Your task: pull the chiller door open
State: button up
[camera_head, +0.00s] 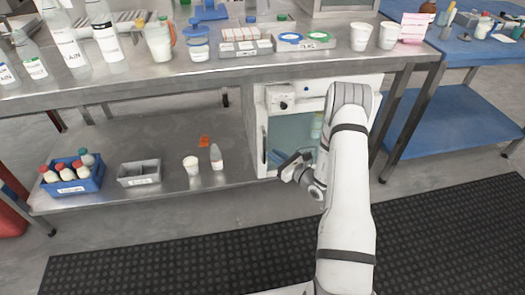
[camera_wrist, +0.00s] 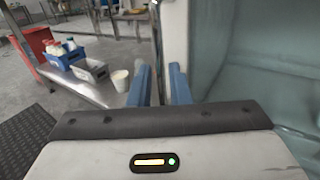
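The chiller (camera_head: 259,105) is a white cabinet under the steel bench with a control box on its upper front. Its teal glass door (camera_head: 290,130) shows a pale bottle behind it, and a dark upright strip runs along the left side. My gripper (camera_head: 280,160) is low at the door's left part, with my arm covering the right side. In the wrist view, my gripper's two blue fingers (camera_wrist: 159,80) stand apart with a gap between them. The white door frame (camera_wrist: 174,30) rises just beyond the fingers, with teal glass to its right. Contact with the door cannot be told.
On the lower shelf (camera_head: 120,190) stand a blue crate (camera_head: 75,184) of bottles, a grey bin (camera_head: 140,180), a white cup (camera_head: 191,165) and a small bottle (camera_head: 216,160). A bench leg (camera_head: 412,115) stands right of the chiller. A black mat (camera_head: 200,255) covers the floor in front.

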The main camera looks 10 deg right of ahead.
aim_at(264, 148)
jog(key=b+x, duration=0.1)
jog(key=x, duration=0.5)
jog(key=shift+c, duration=0.4)
grip_shut()
jog(key=shift+s, duration=0.1)
